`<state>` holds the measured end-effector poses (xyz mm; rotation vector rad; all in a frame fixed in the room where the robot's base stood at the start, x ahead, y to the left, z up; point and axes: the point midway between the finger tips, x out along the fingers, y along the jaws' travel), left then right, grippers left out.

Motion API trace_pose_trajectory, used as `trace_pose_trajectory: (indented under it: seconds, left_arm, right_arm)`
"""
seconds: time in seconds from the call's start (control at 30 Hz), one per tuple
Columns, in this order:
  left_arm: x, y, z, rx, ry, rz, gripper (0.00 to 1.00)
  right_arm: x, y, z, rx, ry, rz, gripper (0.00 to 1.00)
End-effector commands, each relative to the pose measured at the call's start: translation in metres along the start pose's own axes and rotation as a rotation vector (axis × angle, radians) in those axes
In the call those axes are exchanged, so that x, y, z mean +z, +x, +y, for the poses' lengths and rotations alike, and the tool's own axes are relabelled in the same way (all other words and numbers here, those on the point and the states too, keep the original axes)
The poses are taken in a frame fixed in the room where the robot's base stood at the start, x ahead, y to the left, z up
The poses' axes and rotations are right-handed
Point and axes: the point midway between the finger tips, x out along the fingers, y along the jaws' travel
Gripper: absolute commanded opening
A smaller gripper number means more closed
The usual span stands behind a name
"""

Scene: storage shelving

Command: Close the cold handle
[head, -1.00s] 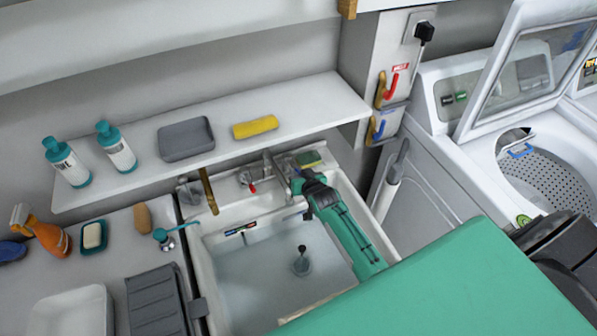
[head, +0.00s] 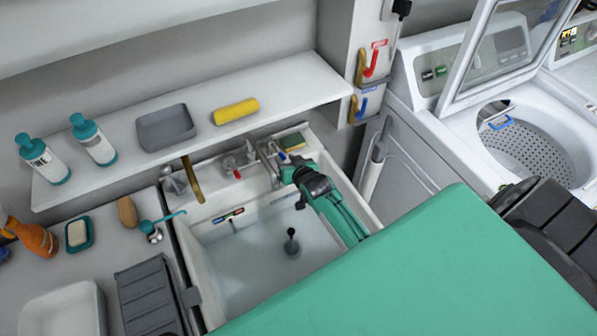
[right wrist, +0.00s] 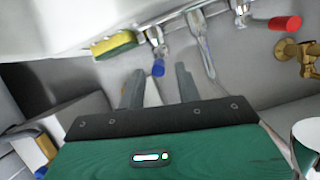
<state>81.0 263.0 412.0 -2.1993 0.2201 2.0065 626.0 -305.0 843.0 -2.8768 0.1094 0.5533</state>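The sink tap has a spout (head: 266,158) (right wrist: 201,45) with a red-tipped hot handle (head: 237,172) (right wrist: 284,23) on one side. The cold handle (right wrist: 158,67), with its blue end, is on the other side. In the right wrist view the blue end lies between the fingertips of my right gripper (right wrist: 158,74), whose two grey fingers are spread apart with nothing gripped. Whether a finger touches the handle, I cannot tell. In the head view my right gripper (head: 287,168) is over the sink's back right corner and largely covers the cold handle. My left gripper is not in view.
A yellow-green sponge (head: 292,142) (right wrist: 114,44) lies beside the cold handle. A shelf (head: 290,92) overhangs the sink's back edge. The white basin (head: 192,262) holds a dark plug. Red and blue wall levers (head: 357,110) stand right of the sink, before an open washer (head: 540,150).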

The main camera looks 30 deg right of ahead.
Motion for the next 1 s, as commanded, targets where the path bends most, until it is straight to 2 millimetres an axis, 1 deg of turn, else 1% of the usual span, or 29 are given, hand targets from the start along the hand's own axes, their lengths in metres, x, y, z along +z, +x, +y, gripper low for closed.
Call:
trace_pose_trajectory:
  seconds: [0.03, 0.3, 0.5, 0.7, 1.0]
  left_arm:
    - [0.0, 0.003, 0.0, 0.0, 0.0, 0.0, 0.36]
    - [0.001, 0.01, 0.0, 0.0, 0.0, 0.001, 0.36]
    - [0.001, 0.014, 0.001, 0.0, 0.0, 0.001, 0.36]
    - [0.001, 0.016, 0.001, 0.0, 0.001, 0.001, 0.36]
    - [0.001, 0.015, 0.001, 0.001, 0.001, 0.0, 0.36]
  right_arm:
    - [0.002, -0.009, 0.001, 0.0, 0.0, -0.001, 0.34]
    - [0.002, -0.058, 0.0, -0.001, 0.0, 0.0, 0.34]
    - [0.001, -0.086, 0.0, 0.0, 0.0, 0.001, 0.34]
    - [-0.001, -0.098, -0.001, 0.0, 0.0, 0.002, 0.34]
    - [-0.001, -0.099, -0.001, 0.0, 0.0, 0.002, 0.34]
